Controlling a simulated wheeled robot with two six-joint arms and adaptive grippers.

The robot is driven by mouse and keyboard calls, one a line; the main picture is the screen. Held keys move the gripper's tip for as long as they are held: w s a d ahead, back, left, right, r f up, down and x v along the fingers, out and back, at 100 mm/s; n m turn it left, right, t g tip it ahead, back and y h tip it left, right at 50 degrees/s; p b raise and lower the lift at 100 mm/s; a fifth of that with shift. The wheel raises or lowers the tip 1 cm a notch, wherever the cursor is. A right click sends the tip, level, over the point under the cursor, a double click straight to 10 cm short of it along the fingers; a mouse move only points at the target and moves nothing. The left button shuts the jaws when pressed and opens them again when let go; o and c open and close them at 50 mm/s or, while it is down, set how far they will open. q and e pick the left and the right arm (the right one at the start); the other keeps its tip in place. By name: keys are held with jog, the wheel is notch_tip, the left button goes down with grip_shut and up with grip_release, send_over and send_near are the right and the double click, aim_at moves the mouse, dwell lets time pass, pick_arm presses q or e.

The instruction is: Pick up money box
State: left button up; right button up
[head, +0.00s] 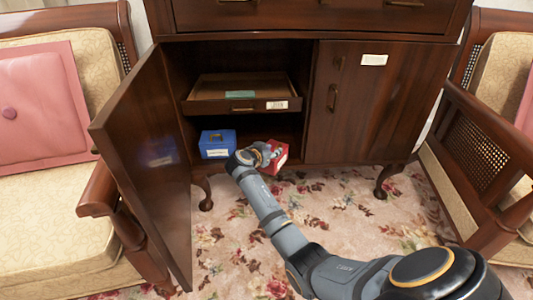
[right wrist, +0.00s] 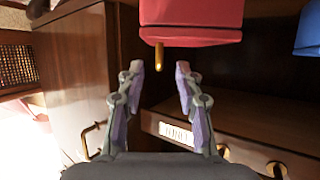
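A red box (head: 278,157) and a blue box with a dark handle and a white label (head: 217,143) sit on the lower shelf of the open cabinet. Which one is the money box I cannot tell. My right gripper (head: 268,152) is at the red box's left side in the head view and hides part of it. In the right wrist view my right gripper (right wrist: 160,68) is open and empty, its two fingers pointing at the red box (right wrist: 191,18), which has a small gold piece below it. The blue box (right wrist: 308,32) shows at the right edge. My left gripper is not in view.
The open cabinet door (head: 148,165) stands to the left of my arm. A wooden drawer (head: 240,88) sits above the boxes. The right door (head: 365,105) is shut. Armchairs flank the cabinet; flowered carpet lies in front.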

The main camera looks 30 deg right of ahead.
jog(key=v, duration=0.6)
jog(key=shift+s+a, duration=0.15)
jog(key=shift+a, duration=0.1)
jog(key=shift+r, duration=0.1)
